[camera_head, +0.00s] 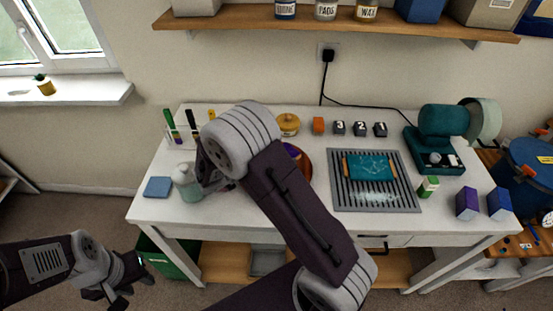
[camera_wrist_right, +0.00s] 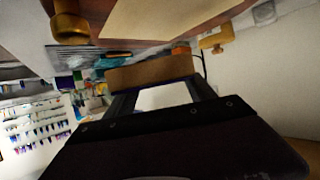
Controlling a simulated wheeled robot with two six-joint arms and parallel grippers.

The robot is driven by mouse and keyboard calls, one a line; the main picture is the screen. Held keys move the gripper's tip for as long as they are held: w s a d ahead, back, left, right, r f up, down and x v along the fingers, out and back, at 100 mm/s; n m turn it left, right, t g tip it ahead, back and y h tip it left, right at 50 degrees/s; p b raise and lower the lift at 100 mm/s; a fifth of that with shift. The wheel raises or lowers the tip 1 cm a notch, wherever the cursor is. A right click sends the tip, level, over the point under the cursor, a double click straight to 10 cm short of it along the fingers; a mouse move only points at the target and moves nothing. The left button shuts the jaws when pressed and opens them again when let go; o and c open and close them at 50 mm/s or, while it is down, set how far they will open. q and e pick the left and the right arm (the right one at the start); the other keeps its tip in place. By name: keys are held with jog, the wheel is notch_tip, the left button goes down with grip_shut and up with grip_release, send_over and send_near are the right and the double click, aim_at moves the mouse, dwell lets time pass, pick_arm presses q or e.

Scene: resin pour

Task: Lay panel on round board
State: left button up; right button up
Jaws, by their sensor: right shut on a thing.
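A teal panel (camera_head: 370,166) with pale markings and orange-brown ends lies on a slatted grey tray. A reddish-brown round board (camera_head: 306,163) shows only in part behind my right arm, with a purple patch beside it. My right gripper (camera_head: 208,178) is over the left part of the table, mostly hidden by its own arm. In the right wrist view a flat brown piece (camera_wrist_right: 150,73) lies across its jaws; I cannot tell exactly what it is. My left gripper (camera_head: 122,289) is open and empty, low in front of the table's left side.
A pale bottle (camera_head: 187,183) stands close beside the right gripper, and a blue square (camera_head: 157,187) lies left of it. Numbered dark blocks (camera_head: 360,129) line the back. A shelf (camera_head: 300,20) hangs above.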

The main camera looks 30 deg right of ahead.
jog(key=w, duration=0.1)
jog(key=w+f, duration=0.1)
jog(key=w, duration=0.1)
jog(key=shift+d+f, duration=0.2)
jog(key=shift+f, duration=0.2)
jog(key=shift+a, duration=0.1)
notch_tip(320, 180, down, 4)
jog(key=shift+f+p, duration=0.1)
jog(key=shift+p, duration=0.5)
jog(key=shift+f+b, duration=0.1)
jog(key=shift+b, duration=0.3)
jog(key=o, duration=1.4)
jog(key=shift+o, duration=0.2)
